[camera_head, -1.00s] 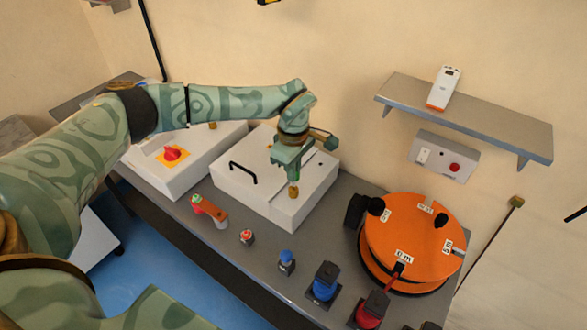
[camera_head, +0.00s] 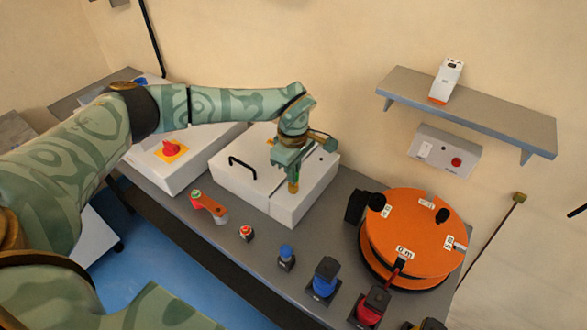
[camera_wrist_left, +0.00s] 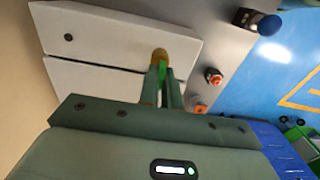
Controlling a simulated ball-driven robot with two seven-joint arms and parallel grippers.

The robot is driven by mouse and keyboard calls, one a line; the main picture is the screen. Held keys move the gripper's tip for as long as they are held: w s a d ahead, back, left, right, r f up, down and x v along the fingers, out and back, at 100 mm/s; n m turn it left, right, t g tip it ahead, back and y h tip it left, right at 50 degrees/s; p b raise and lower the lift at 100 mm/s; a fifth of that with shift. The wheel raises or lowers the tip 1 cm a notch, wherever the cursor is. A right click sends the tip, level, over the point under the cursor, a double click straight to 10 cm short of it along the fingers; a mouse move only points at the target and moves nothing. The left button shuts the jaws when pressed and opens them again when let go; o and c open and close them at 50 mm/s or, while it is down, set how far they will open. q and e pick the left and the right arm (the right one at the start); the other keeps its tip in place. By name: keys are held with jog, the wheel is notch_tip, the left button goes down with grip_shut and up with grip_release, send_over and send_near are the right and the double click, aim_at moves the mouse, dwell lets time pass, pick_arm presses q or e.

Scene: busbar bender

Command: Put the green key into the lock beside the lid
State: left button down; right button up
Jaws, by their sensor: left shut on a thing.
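My left gripper (camera_head: 293,186) points down over the white box with the lid (camera_head: 245,190), near its front right part. It is shut on the green key (camera_wrist_left: 162,72), a thin green strip between the fingers in the left wrist view. The yellowish fingertips (camera_wrist_left: 160,56) hide most of the key, and I cannot tell whether its tip touches the box. The lid has a black handle (camera_head: 242,168). A small dark round spot (camera_wrist_left: 68,37) shows on the box top; the lock itself is not clearly seen. My right gripper is not in view.
A white box with a red rotary switch (camera_head: 171,150) stands left. An orange reel (camera_head: 410,230) stands right, below a grey shelf (camera_head: 470,110).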

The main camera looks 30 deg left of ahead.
pick_arm(q)
jog(key=shift+f, duration=0.6)
jog(key=c, duration=1.5)
grip_release()
jog(key=shift+r, duration=0.2)
notch_tip(320, 180, up, 16)
jog(key=shift+p, duration=0.5)
jog(key=shift+f, duration=0.1)
